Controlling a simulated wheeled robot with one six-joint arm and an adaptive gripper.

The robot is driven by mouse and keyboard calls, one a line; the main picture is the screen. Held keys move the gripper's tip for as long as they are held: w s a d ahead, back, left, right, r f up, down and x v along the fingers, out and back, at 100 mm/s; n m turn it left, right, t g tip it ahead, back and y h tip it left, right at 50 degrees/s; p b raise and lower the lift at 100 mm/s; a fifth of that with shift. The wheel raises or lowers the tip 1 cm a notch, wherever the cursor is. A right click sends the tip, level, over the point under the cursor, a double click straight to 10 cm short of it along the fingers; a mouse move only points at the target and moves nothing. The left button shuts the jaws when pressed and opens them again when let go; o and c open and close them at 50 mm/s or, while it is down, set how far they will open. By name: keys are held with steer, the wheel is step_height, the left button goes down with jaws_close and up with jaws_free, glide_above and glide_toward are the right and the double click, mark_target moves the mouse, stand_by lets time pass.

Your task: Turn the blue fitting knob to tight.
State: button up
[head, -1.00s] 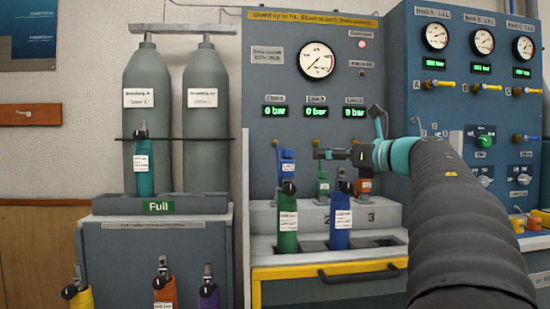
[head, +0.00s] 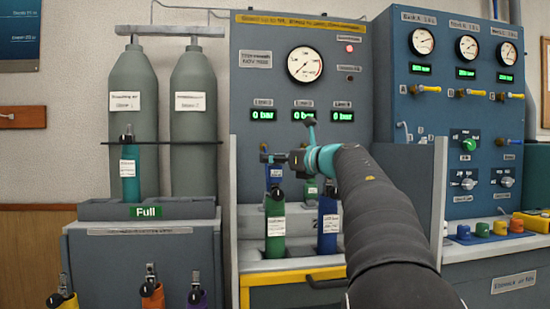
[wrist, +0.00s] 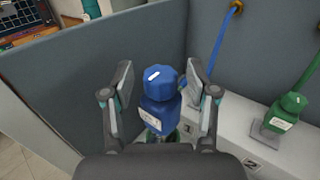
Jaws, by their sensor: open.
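The blue fitting knob (wrist: 162,83) is a faceted blue cap with a short white mark on top. A blue body with a white label sits below it. In the wrist view my gripper (wrist: 159,90) is open, with one finger on each side of the knob and a visible gap to it. In the head view my gripper (head: 272,158) is at the front of the testbench, just above the blue fitting (head: 275,173), which is partly hidden. The lower part of the fitting is hidden in the wrist view by my gripper.
A green fitting (wrist: 287,108) stands to the right on the pale ledge. A grey side panel (wrist: 90,65) stands close on the left. Green (head: 276,228) and blue (head: 328,220) bottles stand in front of the ledge.

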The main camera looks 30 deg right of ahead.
steer(key=shift+w, duration=0.15)
jaws_close()
